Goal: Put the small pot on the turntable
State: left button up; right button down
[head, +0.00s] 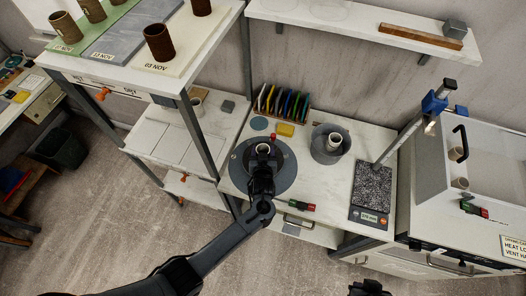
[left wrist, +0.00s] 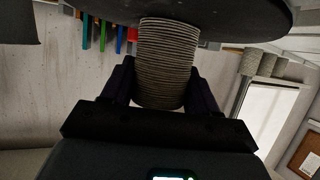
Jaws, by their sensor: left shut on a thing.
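A small pale pot (head: 262,148) with a ridged wall is over the dark round turntable (head: 286,179), a little behind its middle. My left gripper (head: 262,158) is shut on it from the front. In the left wrist view the ridged pot (left wrist: 165,60) is between the two dark fingers (left wrist: 160,85), and its base end meets or nearly meets the dark disc (left wrist: 210,18). I cannot tell whether it touches. A dark part of my right gripper (head: 370,289) shows at the bottom edge; its fingers are not clear.
A scale (head: 370,215) is further right. A shelf post (head: 198,135) rises at left.

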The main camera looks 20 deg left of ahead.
pick_arm(q)
jog(key=o, duration=1.1)
jog(key=shift+r, duration=0.1)
jog(key=shift+r+p, duration=0.2)
jog(key=shift+p, duration=0.1)
jog(key=shift+s+d, duration=0.15)
jog(key=shift+s, duration=0.2)
jog(key=v, duration=1.1)
jog(key=s+a+r+m+g+h, duration=0.1)
jog(key=s+a+m+g, duration=0.1)
jog(key=s, duration=0.6)
jog(key=s+a+r+m+g+h, duration=0.2)
jog(key=s+a+g, duration=0.1)
jog(key=s, duration=0.5)
jog(key=s+a+r+m+g+h, duration=0.2)
jog(key=s+a+g, duration=0.1)
jog(key=s, duration=0.5)
jog(key=shift+r+g, duration=0.25)
jog(key=shift+g, duration=0.25)
